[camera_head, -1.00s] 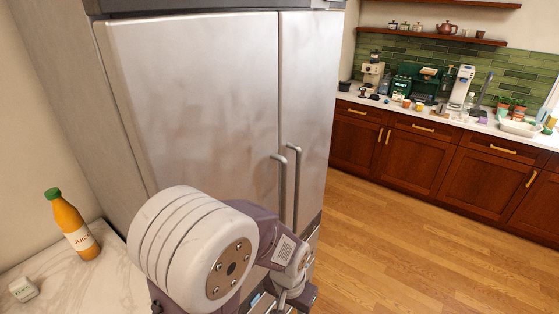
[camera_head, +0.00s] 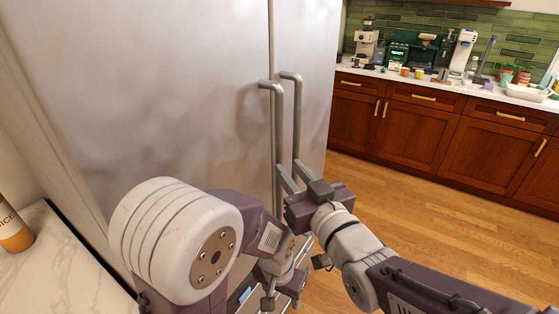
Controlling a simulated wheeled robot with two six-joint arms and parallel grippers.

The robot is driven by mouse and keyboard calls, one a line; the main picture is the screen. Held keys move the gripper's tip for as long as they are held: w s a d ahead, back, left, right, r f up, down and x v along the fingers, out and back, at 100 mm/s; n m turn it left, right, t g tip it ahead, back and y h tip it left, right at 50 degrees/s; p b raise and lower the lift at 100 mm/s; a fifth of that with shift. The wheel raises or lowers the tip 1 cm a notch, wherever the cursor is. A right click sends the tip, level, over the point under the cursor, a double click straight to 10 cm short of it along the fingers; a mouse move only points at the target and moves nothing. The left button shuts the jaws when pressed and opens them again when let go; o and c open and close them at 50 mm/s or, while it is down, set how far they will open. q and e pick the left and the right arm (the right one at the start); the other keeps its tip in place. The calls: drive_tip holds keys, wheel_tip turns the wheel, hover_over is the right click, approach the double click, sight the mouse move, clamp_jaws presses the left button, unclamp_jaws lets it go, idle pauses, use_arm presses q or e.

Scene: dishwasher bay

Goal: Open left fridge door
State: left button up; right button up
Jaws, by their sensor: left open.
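The left fridge door (camera_head: 150,90) is brushed steel and looks shut, its edge meeting the right door (camera_head: 317,100) at a narrow seam. Its bar handle (camera_head: 278,130) runs down beside the seam, next to the right door's handle (camera_head: 297,115). My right gripper (camera_head: 292,168) is open, its two fingers pointing up at the lower part of the handles. I cannot tell whether a finger touches a bar or a bar lies between them. My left gripper (camera_head: 268,298) is low in front of the fridge, below the right one. Its fingers are partly hidden and small.
Wooden cabinets (camera_head: 420,130) carry a crowded counter at the back right. The wooden floor (camera_head: 450,220) between is clear.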

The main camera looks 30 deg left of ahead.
sight(281, 159)
drive_tip(key=p+x, duration=0.1)
drive_tip(key=x, duration=0.5)
drive_tip(key=shift+w+a+f, duration=0.1)
drive_tip(key=shift+w+a, duration=0.15)
drive_tip(key=shift+a, duration=0.05)
clamp_jaws()
idle(0.9)
